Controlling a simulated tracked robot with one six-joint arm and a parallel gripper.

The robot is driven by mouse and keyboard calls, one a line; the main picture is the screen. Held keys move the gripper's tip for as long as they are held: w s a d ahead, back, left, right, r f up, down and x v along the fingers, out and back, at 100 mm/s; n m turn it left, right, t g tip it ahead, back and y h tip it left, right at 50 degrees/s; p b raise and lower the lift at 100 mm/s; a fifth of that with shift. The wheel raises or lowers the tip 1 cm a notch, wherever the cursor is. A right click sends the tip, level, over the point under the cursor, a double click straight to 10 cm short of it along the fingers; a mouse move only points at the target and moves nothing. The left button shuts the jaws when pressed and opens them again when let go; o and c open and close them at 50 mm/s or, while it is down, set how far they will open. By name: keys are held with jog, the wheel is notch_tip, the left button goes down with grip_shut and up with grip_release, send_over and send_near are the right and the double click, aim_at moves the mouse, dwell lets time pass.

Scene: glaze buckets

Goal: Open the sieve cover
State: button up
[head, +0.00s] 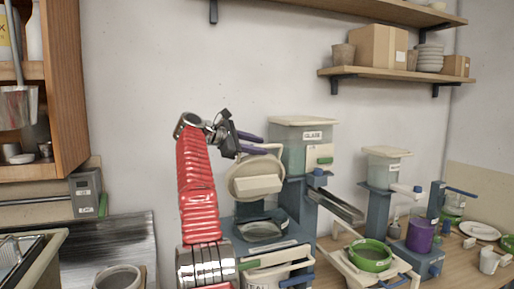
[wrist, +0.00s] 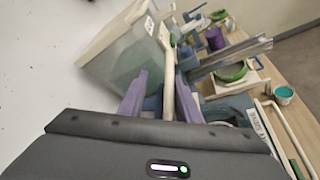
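A round cream cover (head: 243,186) with a block-shaped handle (head: 258,184) stands raised and tilted steeply in the head view. Below it is a round opening (head: 260,231) on a blue stand; this looks like the sieve. My gripper (head: 262,144) is at the cover's upper edge, its two purple fingers apart. In the wrist view the fingers of my gripper (wrist: 162,76) are spread. The cover (wrist: 169,88) shows nearly edge-on between them, closer to the right finger. I cannot tell whether a finger touches it.
A clear hopper labelled as glaze (head: 296,158) stands just right of the cover, with a metal chute (head: 335,207). Shelves hang above; the wall behind is bare.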

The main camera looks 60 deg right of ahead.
jog(key=v, duration=1.3)
jog(key=shift+a, duration=0.2)
jog(key=shift+w, duration=0.15)
